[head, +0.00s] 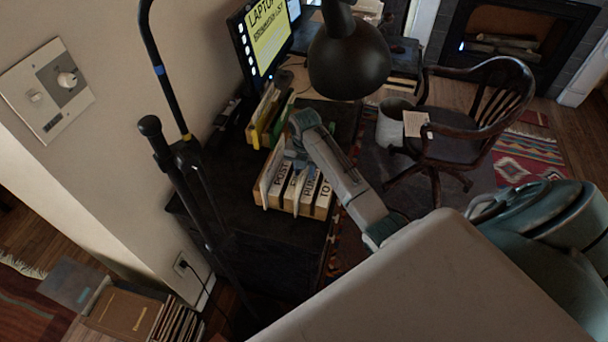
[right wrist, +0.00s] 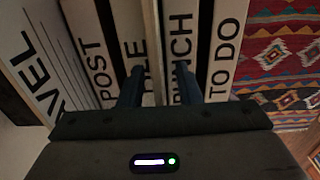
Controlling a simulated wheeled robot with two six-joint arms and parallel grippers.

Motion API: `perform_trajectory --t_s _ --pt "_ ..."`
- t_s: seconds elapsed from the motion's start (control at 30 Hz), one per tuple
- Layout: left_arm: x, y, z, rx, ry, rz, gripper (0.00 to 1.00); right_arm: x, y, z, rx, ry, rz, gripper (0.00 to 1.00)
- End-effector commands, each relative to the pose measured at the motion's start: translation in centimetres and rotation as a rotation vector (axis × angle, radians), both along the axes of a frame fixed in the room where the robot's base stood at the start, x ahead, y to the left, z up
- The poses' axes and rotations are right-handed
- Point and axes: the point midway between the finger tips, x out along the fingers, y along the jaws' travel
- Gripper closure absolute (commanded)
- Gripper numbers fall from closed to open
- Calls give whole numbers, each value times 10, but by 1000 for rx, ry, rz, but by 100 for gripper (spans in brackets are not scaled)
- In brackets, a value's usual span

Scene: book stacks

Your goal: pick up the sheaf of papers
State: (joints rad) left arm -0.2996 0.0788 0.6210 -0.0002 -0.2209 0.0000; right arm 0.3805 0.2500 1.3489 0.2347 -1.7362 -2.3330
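A wooden sorter (head: 290,208) stands on the dark desk, with white labelled dividers reading POST, one partly hidden, and TO DO. My right gripper (head: 294,160) is over the sorter, pointing down into it. In the right wrist view my right gripper (right wrist: 158,88) has its two fingers apart, one on each side of a thin pale upright edge (right wrist: 152,45). This edge may be the sheaf of papers or a divider; I cannot tell which. Contact with the fingers is not clear. My left gripper is not in view.
A black desk lamp (head: 348,60) hangs above the desk. Upright folders (head: 268,115) and a monitor (head: 262,38) stand behind the sorter. A wooden chair (head: 470,130) and a bin (head: 393,123) are to the right. A paper (head: 415,123) shows at the chair.

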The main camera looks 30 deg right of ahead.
Motion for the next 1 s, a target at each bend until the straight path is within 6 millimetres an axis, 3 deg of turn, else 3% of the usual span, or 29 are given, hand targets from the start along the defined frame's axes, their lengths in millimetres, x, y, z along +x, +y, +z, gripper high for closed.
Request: perform_trajectory --t_s 0.4,0.57,1.0 --pt "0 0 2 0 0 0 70 0 0 -2 0 0 0 69" --pt "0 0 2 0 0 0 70 0 0 -2 0 0 0 99" --pt "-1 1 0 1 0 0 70 0 0 -1 0 -1 0 100"
